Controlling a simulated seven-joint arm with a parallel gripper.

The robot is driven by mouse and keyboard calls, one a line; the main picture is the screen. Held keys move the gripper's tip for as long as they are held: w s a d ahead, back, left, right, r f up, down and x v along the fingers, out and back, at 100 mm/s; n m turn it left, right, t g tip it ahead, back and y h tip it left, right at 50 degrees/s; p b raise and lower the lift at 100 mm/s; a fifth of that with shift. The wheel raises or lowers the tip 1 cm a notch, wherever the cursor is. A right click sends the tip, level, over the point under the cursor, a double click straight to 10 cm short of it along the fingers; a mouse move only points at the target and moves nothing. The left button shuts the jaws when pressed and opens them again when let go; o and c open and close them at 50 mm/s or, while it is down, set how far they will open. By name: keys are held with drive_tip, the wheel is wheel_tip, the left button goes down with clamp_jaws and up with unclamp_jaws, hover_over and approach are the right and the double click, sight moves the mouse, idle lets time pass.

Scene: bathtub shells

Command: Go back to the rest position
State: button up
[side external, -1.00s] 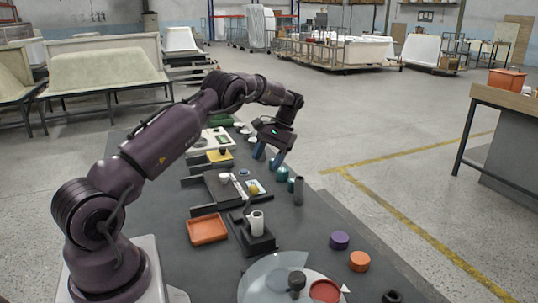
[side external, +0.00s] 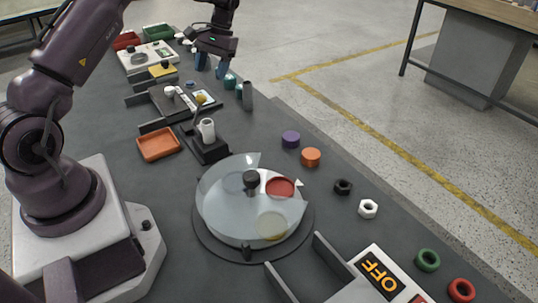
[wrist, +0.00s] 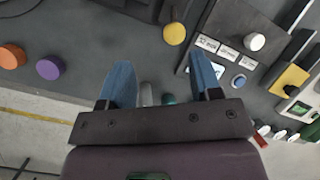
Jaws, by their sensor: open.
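My gripper (side external: 211,64) is in the upper middle of the side external view, above the far part of the dark table (side external: 110,178). In the wrist view its two blue fingers (wrist: 165,82) stand well apart, with nothing between their tips. It is open and empty. Below and near it are a teal bottle (side external: 229,82) and a grey cylinder (side external: 247,96); the gripper appears apart from them. No marker of a rest position shows.
A glass-covered round turntable (side external: 215,215) holds a red disc. An orange tray (side external: 158,144) and a black stand with a white cup (side external: 207,130) lie between. Purple (side external: 291,139) and orange (side external: 311,157) cylinders and several nuts line the right edge. An OFF panel (side external: 380,276) is in front.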

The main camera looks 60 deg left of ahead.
drive_tip(key=s+d+r+m+t, duration=0.2)
drive_tip(key=s+d+r+t, duration=0.25)
drive_tip(key=d+r, duration=0.75)
drive_tip(key=s+d+r+m+t, duration=0.2)
drive_tip(key=s+d+r, duration=0.1)
drive_tip(key=s+d, duration=0.4)
drive_tip(key=s+d+r+m+t, duration=0.2)
drive_tip(key=s+d+r+t, duration=0.1)
drive_tip(key=s+d, duration=0.5)
drive_tip(key=shift+d+r+m, duration=0.15)
drive_tip(key=shift+r+m, duration=0.15)
drive_tip(key=shift+m, duration=0.1)
drive_tip(key=shift+t, duration=0.25)
